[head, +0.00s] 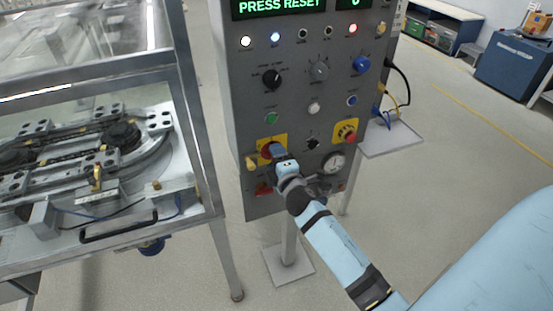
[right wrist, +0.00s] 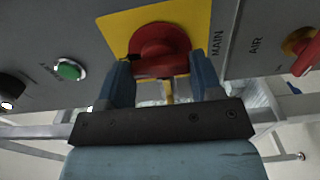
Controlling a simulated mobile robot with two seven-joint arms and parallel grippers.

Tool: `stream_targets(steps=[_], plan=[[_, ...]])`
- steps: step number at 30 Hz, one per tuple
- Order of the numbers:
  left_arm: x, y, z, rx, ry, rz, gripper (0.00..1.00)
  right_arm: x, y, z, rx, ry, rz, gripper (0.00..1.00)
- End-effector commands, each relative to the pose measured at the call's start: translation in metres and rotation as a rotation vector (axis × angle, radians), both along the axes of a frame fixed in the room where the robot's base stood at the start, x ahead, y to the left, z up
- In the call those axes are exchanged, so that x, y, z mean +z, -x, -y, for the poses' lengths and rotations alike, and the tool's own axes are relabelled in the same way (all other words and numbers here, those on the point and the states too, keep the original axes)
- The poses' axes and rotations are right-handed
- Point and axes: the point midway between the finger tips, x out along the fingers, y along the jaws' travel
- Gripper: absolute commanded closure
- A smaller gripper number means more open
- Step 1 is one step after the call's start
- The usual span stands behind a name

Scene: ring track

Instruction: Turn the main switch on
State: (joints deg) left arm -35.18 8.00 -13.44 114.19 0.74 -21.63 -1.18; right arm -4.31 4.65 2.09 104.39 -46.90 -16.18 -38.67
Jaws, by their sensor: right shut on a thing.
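The main switch is a red rotary knob (right wrist: 160,45) on a yellow plate (right wrist: 198,22) marked MAIN. In the head view the plate (head: 281,139) is at the lower left of the grey control panel (head: 243,92). My right gripper (head: 279,154) reaches it from below right and hides much of the knob. In the right wrist view my right gripper (right wrist: 161,72) has its two blue fingers on either side of the knob, shut on it. The angle of the knob's handle is hard to tell. My left gripper is not in view.
The panel display (head: 280,6) reads PRESS RESET. A red knob (head: 349,137) on another yellow plate and a pressure gauge (head: 334,163) are to the right. A green button (head: 271,118) is above. A glass-walled track machine (head: 95,160) stands at the left.

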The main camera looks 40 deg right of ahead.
Motion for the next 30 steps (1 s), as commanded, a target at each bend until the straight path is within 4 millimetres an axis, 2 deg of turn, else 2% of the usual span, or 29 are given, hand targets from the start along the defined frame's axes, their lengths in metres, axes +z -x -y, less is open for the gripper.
stream_targets(steps=[10,11,13,14,23,26,30], plan=[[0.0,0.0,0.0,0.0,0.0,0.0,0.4,0.0,0.0,0.0,0.0,-0.005,0.0,0.64],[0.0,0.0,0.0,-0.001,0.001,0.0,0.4,0.0,0.0,0.0,0.0,-0.005,0.0,0.34],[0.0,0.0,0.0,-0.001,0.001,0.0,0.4,0.0,0.0,0.0,0.0,-0.005,0.0,0.18],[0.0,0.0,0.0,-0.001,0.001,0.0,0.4,0.0,0.0,0.0,0.0,-0.005,0.0,0.15],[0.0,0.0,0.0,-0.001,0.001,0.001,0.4,-0.001,0.002,-0.001,0.0,-0.003,0.0,0.15],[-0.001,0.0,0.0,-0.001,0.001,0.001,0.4,-0.001,0.011,-0.003,0.0,-0.004,0.0,0.15],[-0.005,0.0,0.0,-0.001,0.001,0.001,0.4,-0.003,0.037,-0.009,0.0,-0.005,-0.002,0.15]])
